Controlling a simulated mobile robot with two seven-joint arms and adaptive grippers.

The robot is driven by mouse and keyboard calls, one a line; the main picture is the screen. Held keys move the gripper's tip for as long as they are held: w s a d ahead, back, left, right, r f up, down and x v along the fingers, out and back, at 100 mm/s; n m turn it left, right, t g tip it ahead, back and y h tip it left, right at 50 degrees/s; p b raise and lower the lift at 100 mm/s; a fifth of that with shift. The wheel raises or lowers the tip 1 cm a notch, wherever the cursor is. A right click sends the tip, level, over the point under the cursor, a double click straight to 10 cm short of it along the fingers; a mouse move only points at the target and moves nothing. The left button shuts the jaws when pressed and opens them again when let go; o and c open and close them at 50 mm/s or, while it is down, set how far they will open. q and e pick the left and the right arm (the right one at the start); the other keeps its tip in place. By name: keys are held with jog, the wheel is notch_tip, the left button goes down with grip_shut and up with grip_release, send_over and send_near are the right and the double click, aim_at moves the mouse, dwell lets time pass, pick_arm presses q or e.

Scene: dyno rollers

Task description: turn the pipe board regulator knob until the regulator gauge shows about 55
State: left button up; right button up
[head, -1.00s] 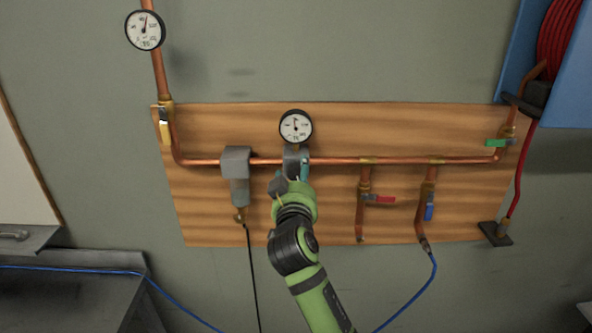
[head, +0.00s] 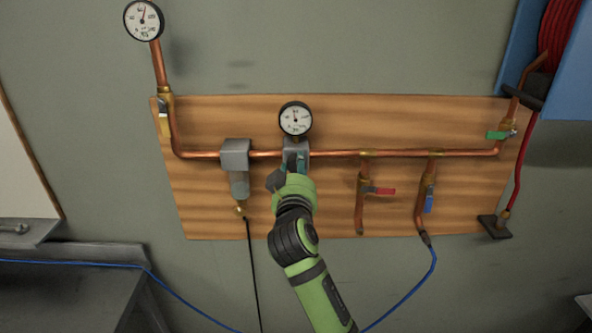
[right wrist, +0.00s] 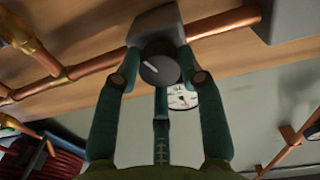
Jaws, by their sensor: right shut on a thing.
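The regulator is a grey block (head: 296,147) on the copper pipe, with the regulator gauge (head: 295,118) right above it. The gauge needle points close to straight up; its figures are too small to read surely. My right gripper (head: 288,172) reaches up to the underside of the regulator and hides the knob in the head view. In the right wrist view the dark round knob (right wrist: 160,66) with a pale mark sits between the green fingers of my right gripper (right wrist: 158,75), which is shut on it. The gauge (right wrist: 183,97) is partly hidden behind a finger there. My left gripper is not in view.
A grey filter (head: 236,158) hangs left of the regulator. A second gauge (head: 143,20) sits at upper left. Red (head: 382,191), blue (head: 428,203) and green (head: 498,135) valve handles are to the right. A blue hose (head: 410,302) hangs below the wooden board (head: 330,222).

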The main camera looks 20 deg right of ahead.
jog(key=o, duration=1.1)
jog(key=shift+r, duration=0.35)
jog(key=shift+o, duration=0.2)
jog(key=shift+f, duration=0.1)
jog(key=shift+s+a+f, duration=0.1)
jog(key=shift+s+a, duration=0.1)
jog(key=shift+s, duration=0.2)
jog(key=v, duration=0.6)
jog(key=shift+s, duration=0.35)
